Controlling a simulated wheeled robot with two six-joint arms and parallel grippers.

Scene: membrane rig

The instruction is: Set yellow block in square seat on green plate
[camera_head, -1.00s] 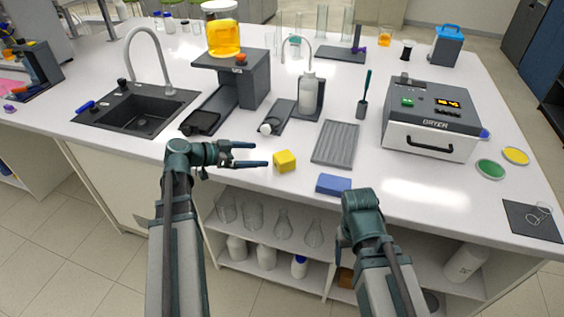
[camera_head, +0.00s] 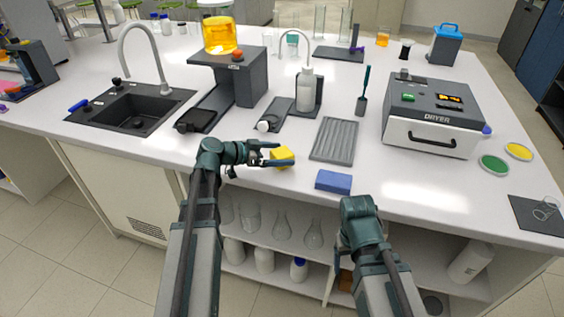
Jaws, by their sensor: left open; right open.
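The yellow block (camera_head: 282,155) sits on the white bench near its front edge. My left gripper (camera_head: 284,154) is open and its two fingers reach the block from the left, one at the far side and one at the near side. The fingers cover part of the block; I cannot tell whether they touch it. A round green plate (camera_head: 494,165) with a pale rim lies at the right of the bench; no square seat can be made out on it. My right gripper (camera_head: 340,243) is low in front of the bench edge, mostly hidden by its own arm.
A blue block (camera_head: 334,181) lies right of the yellow block, near the front edge. A grey ribbed tray (camera_head: 334,140) is behind it. A yellow disc (camera_head: 518,151) and dark mat (camera_head: 535,214) lie at right.

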